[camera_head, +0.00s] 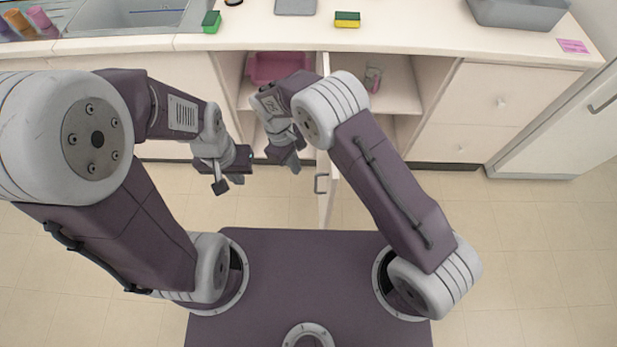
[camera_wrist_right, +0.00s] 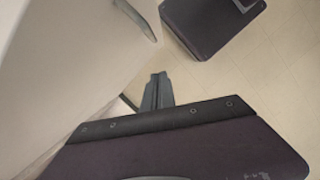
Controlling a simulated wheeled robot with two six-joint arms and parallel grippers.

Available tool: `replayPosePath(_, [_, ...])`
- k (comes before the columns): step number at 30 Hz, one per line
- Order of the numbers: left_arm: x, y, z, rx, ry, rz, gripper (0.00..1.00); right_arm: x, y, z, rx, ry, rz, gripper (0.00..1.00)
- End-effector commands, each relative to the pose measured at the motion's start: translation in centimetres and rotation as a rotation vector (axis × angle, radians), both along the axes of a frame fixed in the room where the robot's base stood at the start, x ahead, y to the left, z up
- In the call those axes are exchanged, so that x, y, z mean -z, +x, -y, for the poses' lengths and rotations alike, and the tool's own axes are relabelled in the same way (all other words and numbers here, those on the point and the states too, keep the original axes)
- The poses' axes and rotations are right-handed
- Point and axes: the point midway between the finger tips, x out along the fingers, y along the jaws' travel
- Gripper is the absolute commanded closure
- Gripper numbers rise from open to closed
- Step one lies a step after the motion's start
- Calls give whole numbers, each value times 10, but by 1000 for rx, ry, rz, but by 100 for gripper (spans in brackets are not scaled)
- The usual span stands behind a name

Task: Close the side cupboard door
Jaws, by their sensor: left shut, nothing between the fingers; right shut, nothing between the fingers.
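The cupboard door (camera_head: 325,208) is a pale panel standing open in the head view, seen nearly edge-on and sticking out from the cupboard front towards me. Its metal handle (camera_head: 320,184) is near the free edge. In the right wrist view the door (camera_wrist_right: 60,60) fills the upper left, with its handle (camera_wrist_right: 138,20) at the top. My right gripper (camera_head: 293,163) is shut and empty, just left of the door; its fingers (camera_wrist_right: 157,90) point along the panel, and I cannot tell whether they touch it. My left gripper (camera_head: 221,186) is shut and empty, further left.
The open cupboard holds a pink bin (camera_head: 275,66) on the left and a small pink bottle (camera_head: 373,78) on the right. The counter (camera_head: 250,28) above carries a green sponge (camera_head: 211,22), a yellow-green sponge (camera_head: 347,19) and a grey tray (camera_head: 515,12). Floor right of the door is clear.

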Motion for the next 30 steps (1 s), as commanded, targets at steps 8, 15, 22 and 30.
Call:
replayPosePath(8, [-4, 0, 0, 0, 0, 0, 100, 28, -15, 26, 2, -1, -1, 100])
replayPosePath(15, [-6, 0, 0, 0, 0, 0, 100, 29, -24, 40, 1, 1, 1, 100])
replayPosePath(22, [-6, 0, 0, 0, 0, 0, 100, 30, -24, 41, 1, 2, 1, 100])
replayPosePath(30, [-8, 0, 0, 0, 0, 0, 100, 29, -26, 42, -25, 0, 0, 100])
